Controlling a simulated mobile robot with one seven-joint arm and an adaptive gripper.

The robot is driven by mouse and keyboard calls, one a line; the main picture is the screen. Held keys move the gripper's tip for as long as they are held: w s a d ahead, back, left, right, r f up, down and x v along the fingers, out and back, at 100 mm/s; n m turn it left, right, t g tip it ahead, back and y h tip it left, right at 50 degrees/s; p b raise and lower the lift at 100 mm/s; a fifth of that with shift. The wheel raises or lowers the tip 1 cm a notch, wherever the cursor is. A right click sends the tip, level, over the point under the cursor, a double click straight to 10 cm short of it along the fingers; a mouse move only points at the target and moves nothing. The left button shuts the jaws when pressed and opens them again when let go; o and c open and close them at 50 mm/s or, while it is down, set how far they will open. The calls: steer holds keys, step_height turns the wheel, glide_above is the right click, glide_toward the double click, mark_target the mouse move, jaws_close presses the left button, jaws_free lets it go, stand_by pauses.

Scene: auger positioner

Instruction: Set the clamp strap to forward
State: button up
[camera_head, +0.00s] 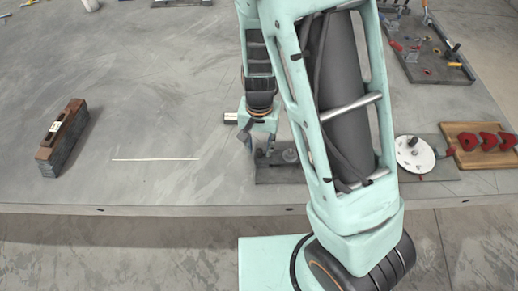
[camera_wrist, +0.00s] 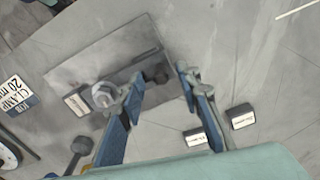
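The clamp strap (camera_wrist: 128,78) is a dark bar on a grey plate (camera_wrist: 88,66), with a silver nut (camera_wrist: 104,95) at one end and a dark round knob (camera_wrist: 157,73) at the other. My gripper (camera_wrist: 158,77) is open. Its blue fingers stand apart, with the knob showing between the tips; I cannot tell whether either finger touches it. The left finger hides part of the strap. In the head view my gripper (camera_head: 257,150) points down over the left part of the dark base plate (camera_head: 282,176), and my arm covers its right part.
Small label blocks lie near the strap: one beside the nut (camera_wrist: 77,103), two to the right (camera_wrist: 240,117) (camera_wrist: 195,137). A brown-topped block (camera_head: 62,138) stands far left. A white disc (camera_head: 414,154) and a wooden tray (camera_head: 459,130) stand right.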

steer(key=shift+f, duration=1)
jaws_close()
